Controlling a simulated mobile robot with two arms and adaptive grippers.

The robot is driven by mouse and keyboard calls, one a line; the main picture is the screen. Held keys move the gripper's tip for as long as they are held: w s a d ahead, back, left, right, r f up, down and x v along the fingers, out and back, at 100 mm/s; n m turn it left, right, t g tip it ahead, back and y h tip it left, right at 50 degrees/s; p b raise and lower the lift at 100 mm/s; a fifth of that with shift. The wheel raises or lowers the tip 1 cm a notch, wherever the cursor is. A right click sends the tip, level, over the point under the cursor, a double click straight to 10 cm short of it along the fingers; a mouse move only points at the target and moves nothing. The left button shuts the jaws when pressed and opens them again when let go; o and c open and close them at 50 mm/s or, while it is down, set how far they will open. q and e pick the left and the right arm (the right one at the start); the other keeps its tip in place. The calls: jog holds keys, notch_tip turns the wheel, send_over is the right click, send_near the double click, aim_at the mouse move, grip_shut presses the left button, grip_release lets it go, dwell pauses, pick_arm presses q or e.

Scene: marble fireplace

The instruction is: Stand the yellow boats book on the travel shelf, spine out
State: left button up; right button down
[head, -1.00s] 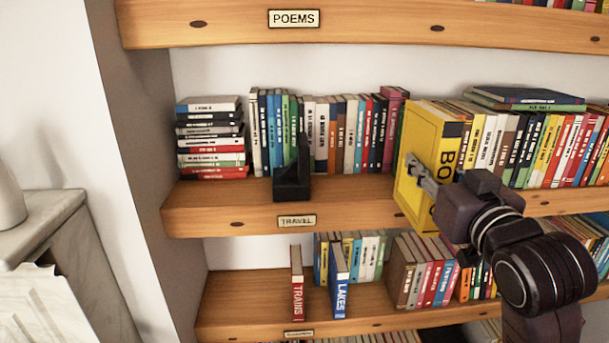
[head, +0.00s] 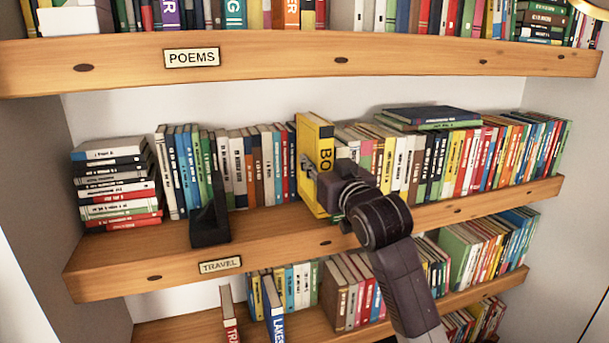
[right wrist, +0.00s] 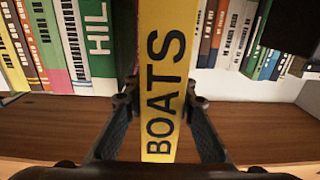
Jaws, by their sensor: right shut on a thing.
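The yellow boats book (head: 314,130) is upright in the head view, at the middle of the travel shelf (head: 215,245), near its front edge. My right gripper (head: 312,170) is shut on it. In the right wrist view the BOATS spine (right wrist: 160,60) faces the camera, with the fingers (right wrist: 162,103) on either side. I cannot tell whether the book's bottom touches the board. A black bookend (head: 209,215) stands on the shelf to the left of it. My left gripper is not in view.
A stack of lying books (head: 115,185) is at the shelf's left end. A book row (head: 240,165) stands behind the bookend, and another row (head: 440,155) fills the right. Bare board shows between the bookend and the yellow book. The poems shelf (head: 300,60) is above.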

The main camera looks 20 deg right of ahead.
aim_at(306, 178)
jog(key=w, duration=0.2)
jog(key=w+p, duration=0.1)
jog(key=w, duration=0.3)
jog(key=shift+a+r+p, duration=0.1)
jog(key=shift+r+p, duration=0.2)
jog(key=shift+r, duration=0.05)
jog(key=shift+w+f+p, duration=0.25)
jog(key=shift+f+p, duration=0.1)
jog(key=shift+f, duration=0.85)
notch_tip(306, 178, down, 4)
jog(key=shift+s+f+p, duration=0.1)
jog(key=shift+p, duration=0.65)
jog(key=shift+f+p, duration=0.1)
jog(key=shift+p, duration=0.25)
jog(key=shift+w+f, duration=0.2)
jog(key=shift+w, duration=0.05)
jog(key=shift+f, duration=0.15)
